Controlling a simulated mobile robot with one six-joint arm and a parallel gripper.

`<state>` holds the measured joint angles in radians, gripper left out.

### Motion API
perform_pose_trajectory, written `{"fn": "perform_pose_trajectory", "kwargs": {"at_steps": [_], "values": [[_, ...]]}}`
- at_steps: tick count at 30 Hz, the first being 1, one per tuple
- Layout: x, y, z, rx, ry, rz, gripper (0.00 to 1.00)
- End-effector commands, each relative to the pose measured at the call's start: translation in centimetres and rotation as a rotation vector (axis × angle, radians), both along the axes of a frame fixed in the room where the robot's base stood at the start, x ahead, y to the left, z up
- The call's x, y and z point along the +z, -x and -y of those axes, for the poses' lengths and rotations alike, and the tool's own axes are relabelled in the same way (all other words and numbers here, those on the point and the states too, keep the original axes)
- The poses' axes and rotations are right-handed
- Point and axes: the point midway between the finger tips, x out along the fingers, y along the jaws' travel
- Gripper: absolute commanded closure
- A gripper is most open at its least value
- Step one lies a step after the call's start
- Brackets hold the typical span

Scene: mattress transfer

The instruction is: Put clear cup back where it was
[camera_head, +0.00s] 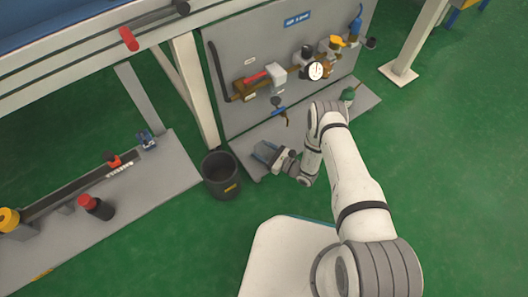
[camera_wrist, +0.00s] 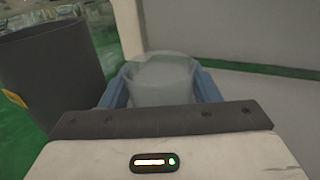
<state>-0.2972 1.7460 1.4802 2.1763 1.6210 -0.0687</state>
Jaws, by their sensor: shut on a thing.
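The clear cup (camera_wrist: 160,80) shows in the wrist view as a pale, see-through round shape between two blue fingers. My gripper (camera_wrist: 161,88) is shut on it, one finger on each side. In the head view my gripper (camera_head: 265,154) is low over the front left part of the grey base plate (camera_head: 330,122) of the panel stand. The cup cannot be made out clearly in the head view. Whether its bottom touches the plate cannot be told.
A dark grey bin (camera_head: 221,178) stands just left of my gripper; it also shows in the wrist view (camera_wrist: 52,68). An upright panel (camera_head: 285,62) with valves and a gauge rises behind. A low bench (camera_head: 95,215) is at the left. Green floor is clear at the right.

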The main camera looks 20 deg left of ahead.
Motion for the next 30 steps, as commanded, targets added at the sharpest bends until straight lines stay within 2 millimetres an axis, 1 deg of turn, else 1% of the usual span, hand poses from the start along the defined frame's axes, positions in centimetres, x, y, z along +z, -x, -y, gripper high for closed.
{"fn": "perform_pose_trajectory", "kwargs": {"at_steps": [5, 9, 10, 17, 18, 24, 28, 30], "values": [[0.1, 0.0, 0.0, -0.001, 0.0, 0.0, 0.7], [-0.4, 0.0, 0.0, -0.001, 0.0, 0.0, 0.7], [-0.2, 0.0, 0.0, -0.001, 0.0, 0.0, 0.42], [-0.2, -0.1, 0.1, -0.002, 0.0, 0.0, 0.24], [-0.2, -0.1, 0.1, -0.002, 0.0, 0.0, 0.22], [-0.1, -0.1, 0.1, -0.002, 0.0, 0.0, 0.22], [0.5, -0.1, 0.1, -0.002, 0.0, 0.0, 0.22], [0.3, 0.2, 1.3, -0.007, 0.001, -0.003, 0.22]]}}
